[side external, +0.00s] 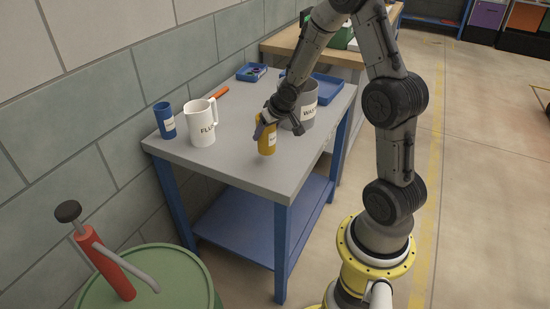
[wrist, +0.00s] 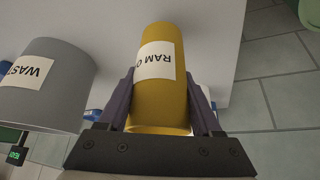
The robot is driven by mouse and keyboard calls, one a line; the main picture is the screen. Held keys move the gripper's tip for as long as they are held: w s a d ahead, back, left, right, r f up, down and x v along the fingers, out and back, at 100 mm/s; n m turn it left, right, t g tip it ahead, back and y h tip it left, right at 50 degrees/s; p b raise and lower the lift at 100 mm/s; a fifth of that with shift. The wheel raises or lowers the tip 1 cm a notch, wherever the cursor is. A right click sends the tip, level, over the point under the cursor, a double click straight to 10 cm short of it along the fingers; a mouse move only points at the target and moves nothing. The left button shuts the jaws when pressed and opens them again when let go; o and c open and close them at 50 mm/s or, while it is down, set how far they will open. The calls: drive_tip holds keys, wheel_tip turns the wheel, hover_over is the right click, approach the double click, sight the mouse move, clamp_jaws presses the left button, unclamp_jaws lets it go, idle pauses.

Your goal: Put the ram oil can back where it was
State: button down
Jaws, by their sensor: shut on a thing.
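The ram oil can is a yellow cylinder (side external: 267,143) with a white label, near the front right part of the grey table top (side external: 225,165). My gripper (side external: 265,125) is shut around it. In the wrist view the can (wrist: 165,95) stands between the two fingers of my gripper (wrist: 163,105), and its label reads "RAM O" with the rest out of sight. I cannot tell whether its base touches the table.
A grey bin labelled "WAS" (side external: 306,112) stands close to the can, also in the wrist view (wrist: 42,85). A white jug (side external: 201,125) and a blue can (side external: 165,121) stand at the left. An orange-handled tool (side external: 213,95) and blue trays (side external: 251,72) (side external: 327,88) lie farther back.

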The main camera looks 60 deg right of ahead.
drive_tip(key=shift+m+g, duration=0.3)
drive_tip(key=shift+m, duration=0.3)
drive_tip(key=shift+s+d+f, duration=0.3)
drive_tip(key=shift+d+f, duration=0.05)
drive_tip(key=shift+f, duration=0.2)
drive_tip(key=shift+s+d+f, duration=0.3)
drive_tip(key=shift+d+f, duration=0.05)
drive_tip(key=shift+f, duration=0.25)
drive_tip(key=shift+s+d+f, duration=0.3)
drive_tip(key=shift+d+f, duration=0.05)
drive_tip(key=shift+f, duration=0.2)
drive_tip(key=shift+f, duration=0.1)
drive_tip(key=shift+c, duration=0.3)
unclamp_jaws()
drive_tip(key=shift+f, duration=0.1)
